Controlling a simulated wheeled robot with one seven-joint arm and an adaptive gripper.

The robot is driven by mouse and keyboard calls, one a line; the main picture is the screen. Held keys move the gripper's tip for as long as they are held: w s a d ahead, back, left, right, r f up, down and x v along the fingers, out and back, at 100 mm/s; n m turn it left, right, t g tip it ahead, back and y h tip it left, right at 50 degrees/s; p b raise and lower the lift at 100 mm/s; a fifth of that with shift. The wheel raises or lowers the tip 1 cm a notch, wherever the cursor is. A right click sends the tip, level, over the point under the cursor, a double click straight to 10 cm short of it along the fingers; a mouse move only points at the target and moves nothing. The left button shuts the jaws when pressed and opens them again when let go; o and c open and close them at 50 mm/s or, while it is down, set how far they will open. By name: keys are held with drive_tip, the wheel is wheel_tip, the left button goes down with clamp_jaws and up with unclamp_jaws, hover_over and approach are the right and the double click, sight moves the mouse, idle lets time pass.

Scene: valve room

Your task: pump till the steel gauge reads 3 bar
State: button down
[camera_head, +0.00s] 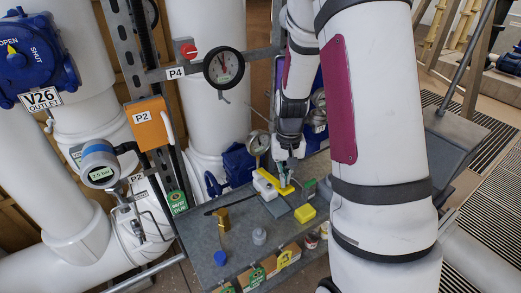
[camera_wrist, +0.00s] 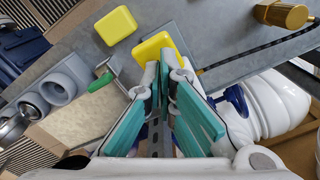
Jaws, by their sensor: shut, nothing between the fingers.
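A round gauge with a pale face and metal rim (camera_head: 258,142), likely the steel gauge, stands behind the grey bench. Its reading is too small to tell. My gripper (camera_head: 287,178) is over the bench, beside a yellow piece (camera_head: 264,185) on a grey block. In the wrist view its teal fingers (camera_wrist: 163,78) are together and empty, with a yellow piece (camera_wrist: 158,47) just beyond the tips; I cannot tell whether they touch. A green-handled metal part (camera_wrist: 100,82) lies left of the fingers. I cannot tell which part is the pump.
A yellow block (camera_head: 305,213), brass piece (camera_head: 222,219) and blue cap (camera_head: 220,258) are on the bench (camera_head: 195,232). A black-rimmed gauge (camera_head: 223,67) hangs above by the P4 tag. A blue digital gauge (camera_head: 100,164) is at left. White pipes crowd the back.

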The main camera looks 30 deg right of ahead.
idle(0.3)
drive_tip(key=shift+r+p, duration=0.8)
drive_tip(key=shift+r, duration=1.2)
